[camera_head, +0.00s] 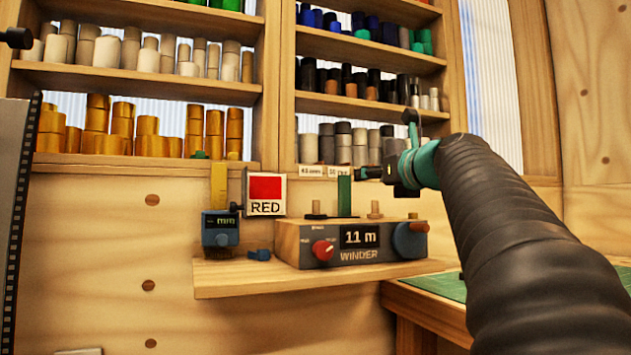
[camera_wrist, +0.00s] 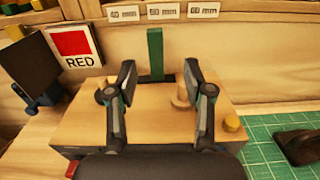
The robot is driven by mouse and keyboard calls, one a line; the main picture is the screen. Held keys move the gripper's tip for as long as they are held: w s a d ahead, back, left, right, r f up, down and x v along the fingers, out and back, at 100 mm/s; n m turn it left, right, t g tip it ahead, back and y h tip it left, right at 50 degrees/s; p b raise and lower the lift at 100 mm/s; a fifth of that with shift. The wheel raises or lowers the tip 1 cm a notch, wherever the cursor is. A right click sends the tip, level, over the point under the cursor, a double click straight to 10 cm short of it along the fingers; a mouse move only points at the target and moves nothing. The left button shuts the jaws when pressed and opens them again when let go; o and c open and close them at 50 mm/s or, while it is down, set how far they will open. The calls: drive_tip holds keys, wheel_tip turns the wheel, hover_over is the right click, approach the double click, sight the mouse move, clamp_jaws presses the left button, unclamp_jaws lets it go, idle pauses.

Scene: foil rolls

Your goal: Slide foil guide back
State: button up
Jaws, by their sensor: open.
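The winder (camera_head: 290,243) is a wooden box with a grey front panel that reads "11 m". A green upright plate (camera_head: 345,196), which looks like the foil guide, stands on its top, and in the wrist view the plate (camera_wrist: 155,52) rises at the back edge of the box. My gripper (camera_wrist: 158,78) is open and empty above the winder top. Its two fingers stand to the left and right of the plate, nearer the camera. In the head view my gripper (camera_head: 362,173) is beside the top of the plate, and I cannot tell whether they touch.
Wooden pegs (camera_head: 316,208) (camera_head: 375,208) stand on the winder, partly behind my fingers in the wrist view. A RED sign (camera_head: 266,193) and a blue mm gauge (camera_head: 221,230) are to the left. Shelves of foil rolls (camera_head: 205,135) are behind. A green mat (camera_wrist: 270,145) is at right.

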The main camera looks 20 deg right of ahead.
sight(347, 179)
drive_tip(key=w, duration=0.4)
drive_tip(key=w+p, duration=0.1)
drive_tip(key=w, duration=0.3)
drive_tip(key=w+a, duration=0.1)
drive_tip(key=w, duration=0.3)
drive_tip(key=shift+w+a+p, duration=0.1)
drive_tip(key=shift+w+p, duration=0.15)
drive_tip(key=shift+p, duration=0.15)
clamp_jaws()
